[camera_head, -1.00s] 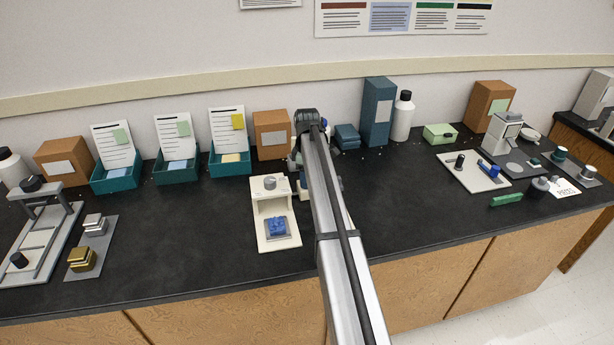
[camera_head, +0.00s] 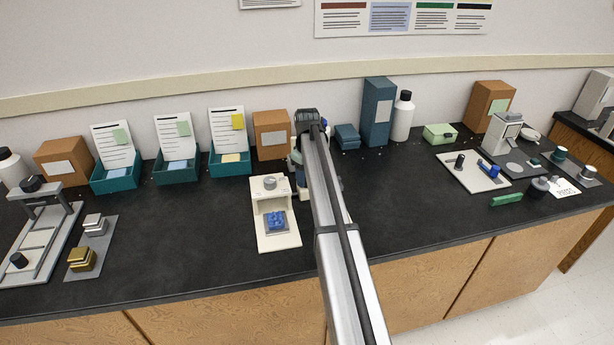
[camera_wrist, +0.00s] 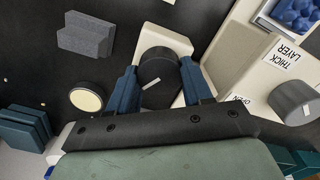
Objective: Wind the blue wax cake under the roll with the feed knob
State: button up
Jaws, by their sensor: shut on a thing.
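The blue wax cake (camera_head: 277,219) sits on a grey plate on the open front base of the cream station (camera_head: 285,240), in front of its raised housing. A corner of the cake (camera_wrist: 296,14) shows at top right in the wrist view. My gripper (camera_wrist: 158,78) is shut on the feed knob (camera_wrist: 158,62), a dark round knob with a white mark, one blue finger on each side. In the head view my arm hides the gripper and knob. I cannot make out the roll itself.
A grey knob (camera_wrist: 295,101) stands on the housing beside labels reading "THICK LAYER" and "OPEN". In the wrist view, a grey stepped block (camera_wrist: 86,36) and a cream-topped round piece (camera_wrist: 86,97) lie near the gripper.

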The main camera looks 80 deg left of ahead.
jog(key=m, duration=1.1)
jog(key=shift+w+m, duration=0.1)
jog(key=shift+m, duration=2)
jog(key=o, duration=1)
jog(key=shift+o, duration=0.2)
jog(key=shift+r, duration=0.1)
notch_tip(320, 180, up, 14)
